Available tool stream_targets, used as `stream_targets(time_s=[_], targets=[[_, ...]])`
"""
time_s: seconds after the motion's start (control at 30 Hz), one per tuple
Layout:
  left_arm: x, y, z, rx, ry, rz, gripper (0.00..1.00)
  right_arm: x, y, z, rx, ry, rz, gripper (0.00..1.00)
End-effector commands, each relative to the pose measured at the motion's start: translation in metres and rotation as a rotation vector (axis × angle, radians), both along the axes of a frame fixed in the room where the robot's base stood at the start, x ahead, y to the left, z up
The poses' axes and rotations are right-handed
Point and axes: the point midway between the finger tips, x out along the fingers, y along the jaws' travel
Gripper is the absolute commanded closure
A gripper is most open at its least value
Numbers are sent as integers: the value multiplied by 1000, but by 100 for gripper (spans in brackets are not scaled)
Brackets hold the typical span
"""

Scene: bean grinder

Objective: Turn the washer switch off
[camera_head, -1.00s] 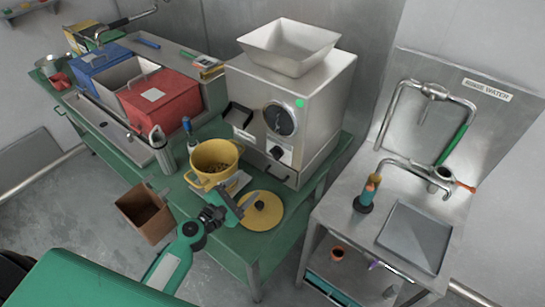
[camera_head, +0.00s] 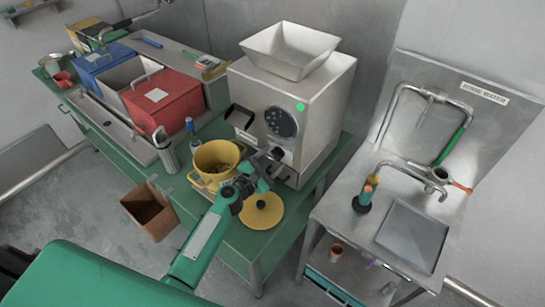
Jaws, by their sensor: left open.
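My left gripper (camera_head: 268,167) is open and empty. It is over the yellow pot's right side in the picture, just in front of the grinder's lower front. The steel bean grinder (camera_head: 325,105) stands on the green table, with a round dark dial (camera_head: 281,121) and a green dot on its front. A small dark switch knob (camera_head: 278,153) below the dial is partly hidden by the gripper; I cannot tell if they touch. At the rinse sink on the right, a faucet has an orange lever (camera_head: 463,187). No label reading "washer" can be made out. My right gripper is out of view.
The yellow pot (camera_head: 214,163) with beans and a yellow lid (camera_head: 262,211) are close under my left arm. A red box (camera_head: 160,98) and blue box (camera_head: 103,60) stand at the left. A brown bin (camera_head: 147,211) is below the table edge (camera_head: 240,250).

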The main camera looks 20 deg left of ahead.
Motion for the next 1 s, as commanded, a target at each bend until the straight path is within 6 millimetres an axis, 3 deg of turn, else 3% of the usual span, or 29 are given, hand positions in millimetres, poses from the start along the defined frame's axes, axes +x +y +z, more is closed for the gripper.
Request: stream_targets(time_s=[0.4,0.63,1.0], targets=[[8,-3,0,0,0,-1,40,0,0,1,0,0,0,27],[8,-3,0,0,0,-1,83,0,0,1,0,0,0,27],[7,-3,-1,49,-19,-1,85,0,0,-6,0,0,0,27]])
